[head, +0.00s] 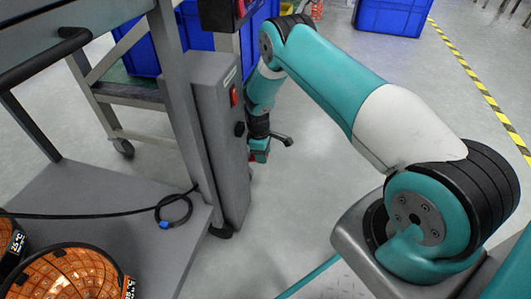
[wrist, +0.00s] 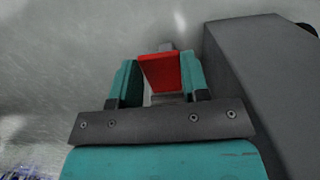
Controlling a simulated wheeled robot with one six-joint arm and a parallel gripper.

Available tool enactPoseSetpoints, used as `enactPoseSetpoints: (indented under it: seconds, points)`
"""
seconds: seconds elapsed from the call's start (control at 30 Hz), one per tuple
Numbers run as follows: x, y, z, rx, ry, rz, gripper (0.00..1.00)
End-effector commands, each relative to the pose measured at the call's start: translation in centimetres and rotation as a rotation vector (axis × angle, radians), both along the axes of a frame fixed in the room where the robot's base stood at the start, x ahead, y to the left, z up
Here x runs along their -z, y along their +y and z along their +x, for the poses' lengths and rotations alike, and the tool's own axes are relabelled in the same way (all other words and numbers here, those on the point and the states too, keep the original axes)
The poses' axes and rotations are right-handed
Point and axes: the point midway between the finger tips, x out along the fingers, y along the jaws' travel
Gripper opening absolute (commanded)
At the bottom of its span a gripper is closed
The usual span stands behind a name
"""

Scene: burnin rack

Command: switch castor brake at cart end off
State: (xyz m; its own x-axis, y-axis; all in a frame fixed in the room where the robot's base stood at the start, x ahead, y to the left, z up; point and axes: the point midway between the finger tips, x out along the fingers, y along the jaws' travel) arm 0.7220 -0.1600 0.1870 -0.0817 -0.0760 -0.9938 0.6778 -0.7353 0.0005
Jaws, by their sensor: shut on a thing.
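The castor brake is a red tab (wrist: 160,70), upright between the teal fingers of my gripper (wrist: 158,82) in the wrist view. My gripper is shut on it, though a dark slit shows beside the left finger. In the head view my gripper (head: 259,150) is low, pointing down beside the cart's grey upright (head: 222,140), and largely hides the red tab. The cart (head: 110,215) stands at the left. A black castor (head: 221,231) shows under its upright. The brake's mounting is hidden.
A red rocker switch (head: 234,96) sits on the upright, close to my arm. A black cable (head: 100,216) and orange round items (head: 75,275) lie on the cart's shelf. Blue bins (head: 392,15) stand behind.

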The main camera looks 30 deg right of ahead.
Motion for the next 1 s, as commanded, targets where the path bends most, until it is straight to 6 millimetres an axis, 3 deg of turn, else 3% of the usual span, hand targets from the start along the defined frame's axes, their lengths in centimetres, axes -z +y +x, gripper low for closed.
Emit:
enactPoseSetpoints:
  seconds: [0.07, 0.1, 0.2, 0.57, 1.0]
  points:
    - [0.1, -0.2, -0.2, 0.003, 0.006, -0.003, 0.0]
    - [0.1, -0.2, -0.2, 0.003, 0.006, -0.003, 0.47]
    - [0.1, -0.1, -0.2, 0.003, 0.004, -0.001, 0.68]
    - [-0.5, -0.2, 0.0, 0.003, 0.0, 0.0, 0.68]
    - [-7.0, 0.3, 0.5, 0.003, 0.001, 0.0, 0.68]
